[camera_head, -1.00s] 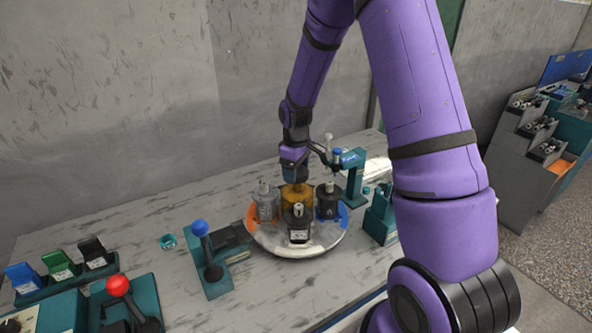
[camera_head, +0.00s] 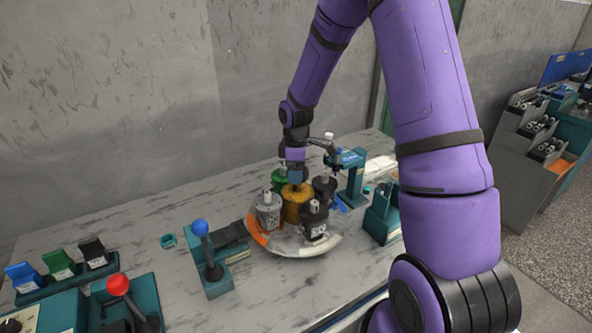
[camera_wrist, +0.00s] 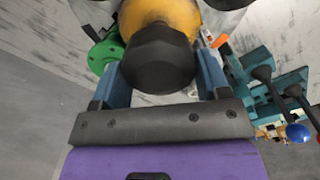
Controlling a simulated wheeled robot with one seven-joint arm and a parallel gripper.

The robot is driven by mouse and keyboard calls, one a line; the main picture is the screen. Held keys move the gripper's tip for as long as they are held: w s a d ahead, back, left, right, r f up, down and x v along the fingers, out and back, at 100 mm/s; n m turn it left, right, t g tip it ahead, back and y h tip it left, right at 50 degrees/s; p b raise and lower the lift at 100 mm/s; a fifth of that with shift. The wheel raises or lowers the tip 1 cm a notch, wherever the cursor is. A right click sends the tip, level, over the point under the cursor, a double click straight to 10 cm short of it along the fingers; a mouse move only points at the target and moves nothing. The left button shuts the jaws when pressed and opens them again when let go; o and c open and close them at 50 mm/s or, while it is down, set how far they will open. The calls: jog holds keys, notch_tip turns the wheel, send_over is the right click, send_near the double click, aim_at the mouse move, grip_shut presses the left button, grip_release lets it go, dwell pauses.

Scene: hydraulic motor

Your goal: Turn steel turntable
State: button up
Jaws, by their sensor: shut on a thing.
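The steel turntable (camera_head: 283,246) is a round disc on the bench, with orange and white parts on its rim. Grey and black motors stand on it around a yellow-orange centre hub (camera_head: 297,204). A green part (camera_head: 279,179) shows behind the hub. My gripper (camera_head: 296,179) points down onto the hub from above. In the wrist view its blue fingers (camera_wrist: 164,82) are shut on the dark knob (camera_wrist: 158,62) at the top of the yellow hub (camera_wrist: 165,14). The far side of the turntable is hidden by the motors.
A lever with a blue ball (camera_head: 200,228) stands left of the turntable. A teal press (camera_head: 352,178) and a teal holder (camera_head: 382,216) stand close on its right. A red-ball lever (camera_head: 118,286) and coloured switches (camera_head: 60,265) are at the left. The back left of the bench is clear.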

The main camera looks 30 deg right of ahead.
jog(key=shift+n, duration=0.3)
dwell(0.5)
jog(key=o, duration=1.3)
notch_tip(320, 180, up, 11)
jog(key=shift+f, duration=0.1)
